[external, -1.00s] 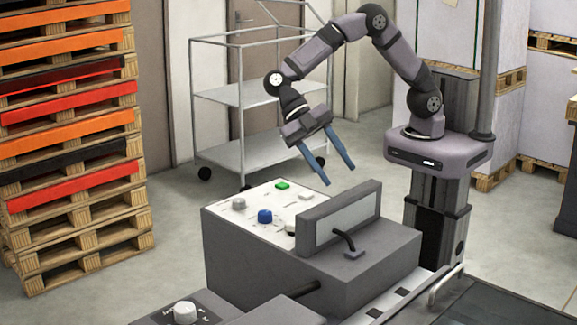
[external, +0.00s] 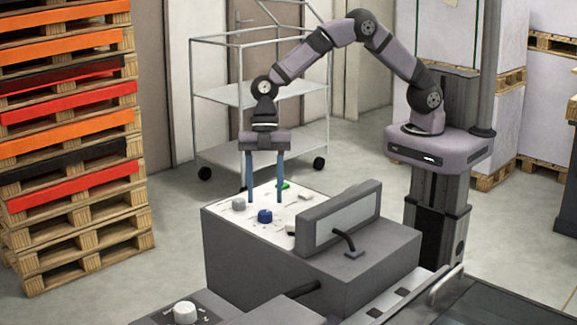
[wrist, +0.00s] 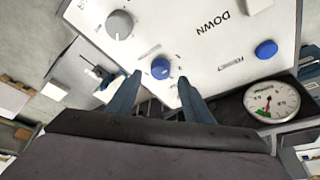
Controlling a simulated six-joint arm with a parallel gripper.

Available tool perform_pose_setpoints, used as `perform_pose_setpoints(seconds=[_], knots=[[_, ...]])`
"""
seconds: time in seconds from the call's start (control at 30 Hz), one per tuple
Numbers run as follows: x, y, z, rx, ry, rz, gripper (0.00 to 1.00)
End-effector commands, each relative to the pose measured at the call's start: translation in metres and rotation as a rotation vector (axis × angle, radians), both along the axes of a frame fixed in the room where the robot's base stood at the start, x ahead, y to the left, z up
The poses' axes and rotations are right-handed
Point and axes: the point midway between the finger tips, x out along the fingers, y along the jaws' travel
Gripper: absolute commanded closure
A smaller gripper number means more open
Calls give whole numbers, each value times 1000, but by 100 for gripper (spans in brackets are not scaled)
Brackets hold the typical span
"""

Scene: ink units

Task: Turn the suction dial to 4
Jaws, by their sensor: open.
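In the external view, the white control panel (external: 250,222) on top of the grey machine carries a blue dial (external: 265,216) and a grey dial (external: 239,204). My gripper (external: 265,198) points straight down over the panel, its two blue fingers apart and empty, just behind the blue dial in the picture. In the wrist view, a blue dial (wrist: 160,68) with a pale mark shows between and beyond my fingertips (wrist: 160,79). A grey dial (wrist: 119,25) with a white pointer is at upper left. The small labels are too blurred to tell which is suction.
A raised grey display box (external: 340,215) stands on the machine's right side. The wrist view shows another blue knob (wrist: 265,48) and a round gauge (wrist: 271,102). A white knob (external: 185,312) is at the front.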

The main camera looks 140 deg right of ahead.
Motion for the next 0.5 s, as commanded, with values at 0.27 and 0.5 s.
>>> perform_pose_setpoints(seconds=[0.27,0.5], knots=[[8,9,-27,0,2,2,53],[10,10,-34,0,0,0,53]])
